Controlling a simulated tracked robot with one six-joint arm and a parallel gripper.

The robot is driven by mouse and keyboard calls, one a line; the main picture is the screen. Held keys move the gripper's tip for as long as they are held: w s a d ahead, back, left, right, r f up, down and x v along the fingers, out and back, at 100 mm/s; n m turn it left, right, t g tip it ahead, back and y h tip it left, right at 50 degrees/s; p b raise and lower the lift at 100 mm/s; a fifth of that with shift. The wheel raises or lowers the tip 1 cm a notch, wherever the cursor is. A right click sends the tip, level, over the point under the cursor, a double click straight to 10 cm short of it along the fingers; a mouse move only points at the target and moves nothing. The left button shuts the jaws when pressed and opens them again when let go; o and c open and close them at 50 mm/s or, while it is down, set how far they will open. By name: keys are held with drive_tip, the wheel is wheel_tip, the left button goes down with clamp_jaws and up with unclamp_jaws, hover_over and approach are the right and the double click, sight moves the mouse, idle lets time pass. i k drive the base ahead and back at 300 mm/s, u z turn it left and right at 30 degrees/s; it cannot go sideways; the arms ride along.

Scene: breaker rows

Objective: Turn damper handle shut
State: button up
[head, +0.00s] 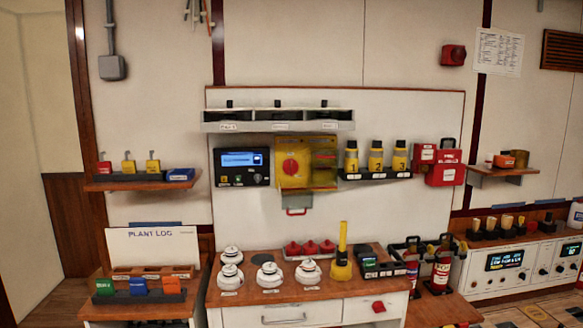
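A long grey slotted unit (278,126) is mounted along the top of the white backboard. Three short black upright handles stand along its top: a left one (229,103), a middle one (278,103) and a right one (323,103). Each has a small white label below it, too small to read. These may be the damper handles; I cannot tell which one is meant, or whether any is open or shut. My gripper is not in view.
Below the unit are a blue-screen panel (241,167), a yellow box with a red knob (291,169) and several yellow-and-black bottles (375,158). White detectors (269,275) and a yellow upright tool (342,256) stand on the wooden bench. Red extinguishers (442,267) stand at right.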

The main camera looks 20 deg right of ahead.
sight(290, 166)
drive_tip(key=z, duration=0.05)
drive_tip(key=i, duration=1)
drive_tip(key=u, duration=0.05)
